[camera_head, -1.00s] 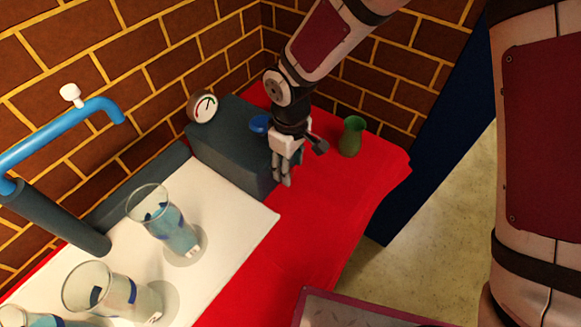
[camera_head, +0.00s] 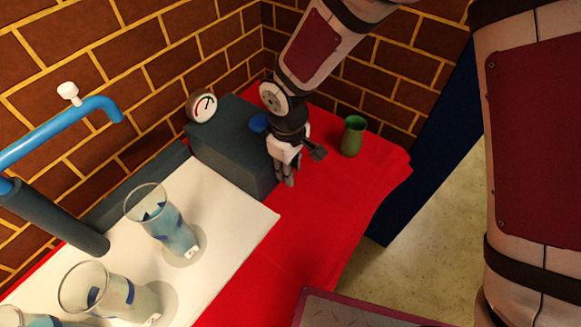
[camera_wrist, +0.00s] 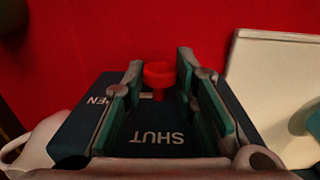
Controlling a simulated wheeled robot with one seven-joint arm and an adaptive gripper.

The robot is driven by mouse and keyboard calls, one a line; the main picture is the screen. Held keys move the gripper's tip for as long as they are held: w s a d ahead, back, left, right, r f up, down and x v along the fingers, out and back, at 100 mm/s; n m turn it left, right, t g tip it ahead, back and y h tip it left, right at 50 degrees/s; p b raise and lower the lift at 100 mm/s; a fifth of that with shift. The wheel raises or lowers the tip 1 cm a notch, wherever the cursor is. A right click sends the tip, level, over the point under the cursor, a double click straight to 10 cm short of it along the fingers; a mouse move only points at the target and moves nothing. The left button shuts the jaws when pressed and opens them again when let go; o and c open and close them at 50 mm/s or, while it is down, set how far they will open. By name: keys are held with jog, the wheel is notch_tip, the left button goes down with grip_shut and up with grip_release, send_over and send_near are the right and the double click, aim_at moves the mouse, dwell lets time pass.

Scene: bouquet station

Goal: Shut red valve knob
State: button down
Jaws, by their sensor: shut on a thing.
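The red valve knob (camera_wrist: 159,75) shows in the wrist view on a dark panel (camera_wrist: 150,118) lettered "SHUT", with a partly covered word ending in "EN" at its left. My gripper (camera_wrist: 160,84) has a finger on each side of the knob and is shut on it. In the head view my gripper (camera_head: 285,181) is at the front right side of the dark box (camera_head: 222,150), pointing down. The knob is hidden there behind the gripper.
A green vase (camera_head: 352,136) stands close right of my wrist. Glass vases (camera_head: 168,228) stand on the white surface (camera_head: 238,218). The red cloth (camera_head: 300,240) in front is clear.

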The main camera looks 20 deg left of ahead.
jog(key=shift+s+a+f+t+h+b, duration=0.2)
jog(key=shift+t+b, duration=0.6)
jog(key=shift+b, duration=0.7)
jog(key=shift+s+d+f+t+h+b, duration=0.1)
jog(key=shift+t+h+b, duration=0.2)
jog(key=shift+t+b, duration=0.85)
jog(key=shift+g+b, duration=0.25)
jog(key=shift+b, duration=0.45)
jog(key=shift+r, duration=0.1)
jog(key=shift+r+b, duration=0.15)
jog(key=shift+b, duration=0.25)
jog(key=c, duration=1.3)
grip_release()
jog(key=shift+r+p, duration=0.1)
jog(key=shift+p, duration=0.65)
